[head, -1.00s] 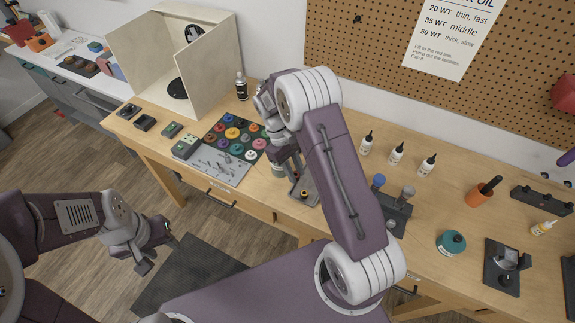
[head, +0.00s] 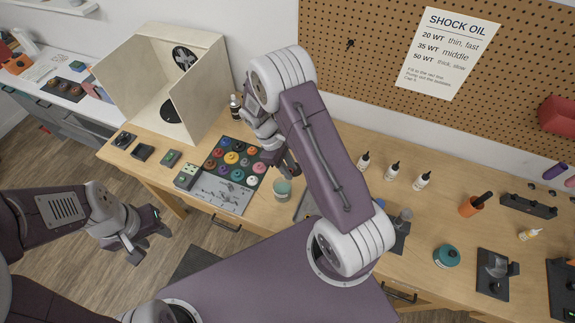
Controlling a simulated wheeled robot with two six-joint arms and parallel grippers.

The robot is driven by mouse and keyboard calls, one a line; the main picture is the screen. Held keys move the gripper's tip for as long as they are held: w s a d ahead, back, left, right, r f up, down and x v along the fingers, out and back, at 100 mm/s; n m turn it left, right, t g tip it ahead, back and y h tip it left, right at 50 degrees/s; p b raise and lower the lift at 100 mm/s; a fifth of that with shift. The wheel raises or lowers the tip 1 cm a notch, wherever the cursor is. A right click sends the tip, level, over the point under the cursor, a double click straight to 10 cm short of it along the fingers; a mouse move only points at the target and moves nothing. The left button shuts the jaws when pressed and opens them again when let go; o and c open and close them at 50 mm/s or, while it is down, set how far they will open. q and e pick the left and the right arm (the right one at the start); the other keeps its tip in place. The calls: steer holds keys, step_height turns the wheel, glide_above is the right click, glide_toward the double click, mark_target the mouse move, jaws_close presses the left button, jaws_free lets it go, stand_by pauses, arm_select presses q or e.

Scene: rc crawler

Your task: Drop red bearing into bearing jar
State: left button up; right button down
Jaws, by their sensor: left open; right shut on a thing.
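A small jar (head: 282,189) with a pale teal side stands on the workbench, just right of the mat of colored round parts; it looks like the bearing jar. My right gripper (head: 290,168) is just above and beside the jar, pointing down. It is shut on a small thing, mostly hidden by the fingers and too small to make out. I cannot pick out the red bearing clearly. My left gripper (head: 143,243) is open and empty, out in front of the bench over the floor at the left.
A dark mat (head: 222,196) with several colored round parts and a grey sheet lies left of the jar. An open wooden box (head: 118,80) stands behind. White bottles (head: 392,171), an orange cup (head: 468,208) and a teal jar (head: 446,257) stand to the right.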

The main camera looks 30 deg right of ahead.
steer(key=f+b, duration=0.1)
steer(key=w+f+b, duration=0.1)
steer(key=f, duration=0.1)
steer(key=w+f+b, duration=0.1)
steer(key=f, duration=0.1)
steer(key=c, duration=1.1)
jaws_free()
steer(key=shift+s+r, duration=0.15)
steer(key=shift+s, duration=0.25)
arm_select(q)
step_height(320, 180, down, 7)
steer(key=w+b, duration=0.2)
steer(key=shift+f+b, duration=0.15)
steer(key=shift+b, duration=0.25)
arm_select(e)
steer(key=v, duration=0.6)
steer(key=w+v, duration=0.1)
steer(key=v, duration=0.2)
steer(key=shift+a, duration=0.1)
arm_select(q)
steer(key=shift+a, duration=0.1)
